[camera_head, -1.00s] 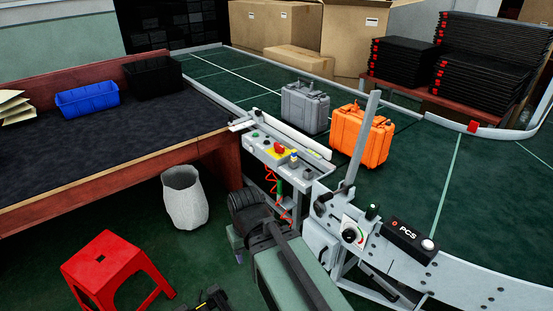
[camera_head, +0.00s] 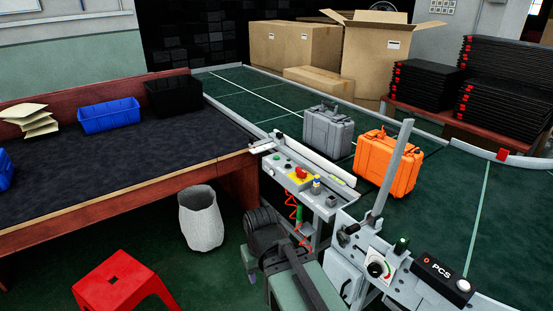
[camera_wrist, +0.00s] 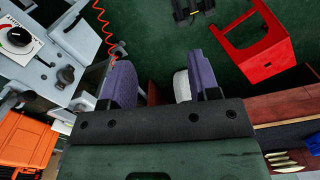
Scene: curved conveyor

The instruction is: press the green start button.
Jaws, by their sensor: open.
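In the head view a green button (camera_head: 401,245) stands on the grey conveyor frame beside a white dial plate (camera_head: 377,267). A control box (camera_head: 325,208) with a red button on yellow (camera_head: 300,175) and a small green spot (camera_head: 288,166) stands further back; I cannot tell which green one is the start button. In the wrist view my gripper (camera_wrist: 160,82) is open and empty, its two purple-grey fingers apart above the floor. The dial plate shows at upper left there; no green button is clear. My fingertips cannot be made out in the head view.
An orange case (camera_head: 387,165) and a grey case (camera_head: 328,130) rest on the green conveyor. A white bin (camera_head: 201,222) and a red stool (camera_head: 120,285) stand on the floor. A dark-topped table (camera_head: 110,165) lies left. A metal post (camera_head: 393,180) rises near the dial.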

